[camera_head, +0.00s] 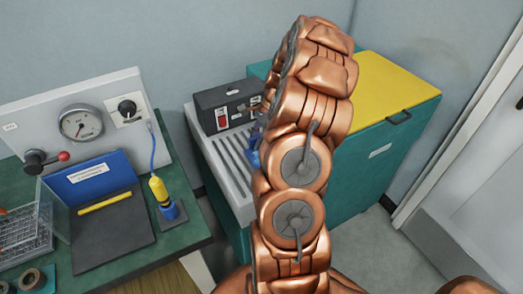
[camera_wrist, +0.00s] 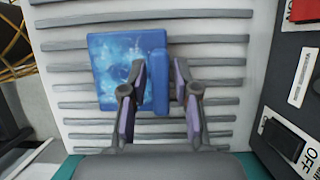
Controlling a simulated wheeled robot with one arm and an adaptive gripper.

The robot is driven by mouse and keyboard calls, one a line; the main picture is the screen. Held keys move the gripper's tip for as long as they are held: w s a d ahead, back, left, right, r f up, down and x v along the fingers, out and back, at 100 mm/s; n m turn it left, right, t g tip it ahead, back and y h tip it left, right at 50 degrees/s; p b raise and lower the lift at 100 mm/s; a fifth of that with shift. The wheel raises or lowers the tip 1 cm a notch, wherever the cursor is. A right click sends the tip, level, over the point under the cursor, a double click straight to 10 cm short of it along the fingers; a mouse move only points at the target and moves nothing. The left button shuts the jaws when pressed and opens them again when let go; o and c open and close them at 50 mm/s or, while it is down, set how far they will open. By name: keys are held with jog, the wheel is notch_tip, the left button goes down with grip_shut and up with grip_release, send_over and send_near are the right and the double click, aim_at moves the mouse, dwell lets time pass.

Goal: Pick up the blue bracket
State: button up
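The blue bracket (camera_wrist: 112,50) lies on a white slatted surface (camera_wrist: 215,22) in the wrist view. It has a flat mottled plate and a narrower raised part (camera_wrist: 160,65) at its right side. My gripper (camera_wrist: 159,72) is open, with one finger over the plate just left of the raised part and the other to its right. A small gap shows on the left; I cannot tell whether the right finger touches. In the head view my arm hides most of the bracket, and only a bit of blue (camera_head: 253,158) shows beside it.
A dark box with a red switch (camera_head: 222,118) stands at the back of the slatted surface. A teal cabinet with a yellow lid (camera_head: 395,85) is to the right. A green bench (camera_head: 185,238) with a gauge panel (camera_head: 45,112) and a yellow-and-blue tool (camera_head: 160,192) is at the left.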

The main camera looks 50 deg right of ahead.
grip_shut()
dwell(0.6)
jog(key=shift+d+r+b, duration=0.1)
jog(key=shift+r+b, duration=0.55)
jog(key=shift+r, duration=0.95)
jog(key=shift+s+r, duration=0.1)
jog(key=shift+r, duration=0.1)
jog(key=s+a+b, duration=0.1)
jog(key=s+a, duration=0.1)
jog(key=a, duration=0.1)
jog(key=s+a+b, duration=0.1)
jog(key=s+a, duration=0.2)
jog(key=a, duration=0.1)
jog(key=s+a+r+b, duration=0.1)
jog(key=s+a, duration=0.1)
jog(key=a, duration=0.2)
jog(key=shift+s+a, duration=0.25)
jog(key=shift+s, duration=0.15)
jog(key=shift+s+a+r, duration=0.25)
jog(key=shift+s+a, duration=0.35)
jog(key=shift+a, duration=0.3)
jog(key=shift+r, duration=0.1)
